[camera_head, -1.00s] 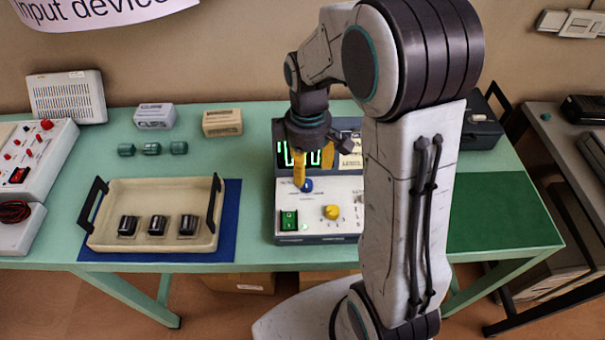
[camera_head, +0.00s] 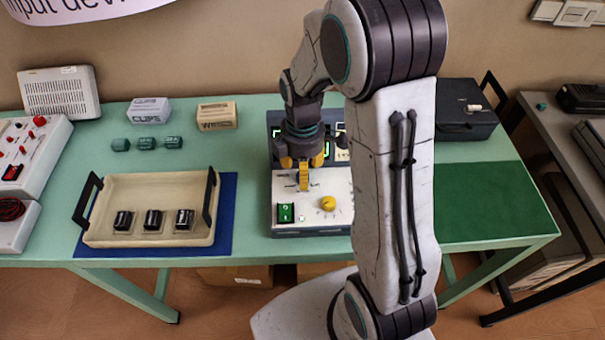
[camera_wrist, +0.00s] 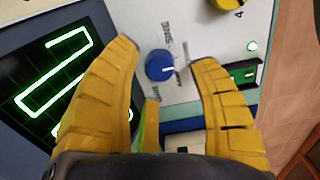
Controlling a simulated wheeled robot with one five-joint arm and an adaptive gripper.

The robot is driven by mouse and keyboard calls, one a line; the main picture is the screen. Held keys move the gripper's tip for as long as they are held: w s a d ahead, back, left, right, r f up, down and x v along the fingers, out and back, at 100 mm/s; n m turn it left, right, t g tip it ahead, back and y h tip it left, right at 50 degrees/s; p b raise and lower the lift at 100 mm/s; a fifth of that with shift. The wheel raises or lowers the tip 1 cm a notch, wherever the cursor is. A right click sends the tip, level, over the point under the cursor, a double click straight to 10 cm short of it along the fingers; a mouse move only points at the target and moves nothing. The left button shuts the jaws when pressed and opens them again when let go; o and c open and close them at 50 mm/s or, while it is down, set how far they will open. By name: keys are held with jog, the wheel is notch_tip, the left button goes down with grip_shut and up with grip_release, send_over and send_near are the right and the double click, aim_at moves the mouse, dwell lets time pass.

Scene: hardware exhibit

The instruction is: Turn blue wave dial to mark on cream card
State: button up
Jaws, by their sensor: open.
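The blue dial (camera_wrist: 160,65) shows in the wrist view on the pale panel of a device (camera_head: 315,186), with a white pointer line on its face. My gripper (camera_wrist: 166,54) is open, with its yellow fingers on either side of the dial in that view; I cannot tell whether they touch it. In the head view my gripper (camera_head: 304,187) points down over the panel and hides the dial. A cream card (camera_head: 342,155) is partly visible behind my arm; its writing cannot be read.
A yellow knob (camera_head: 328,203) and a green switch (camera_head: 285,213) sit close by on the same panel. A lit green display (camera_wrist: 55,75) stands behind them. A cream tray (camera_head: 150,182) is left of the device, and a bare green mat (camera_head: 490,200) is right.

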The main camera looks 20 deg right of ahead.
jog(key=shift+f, duration=1.2)
grip_shut()
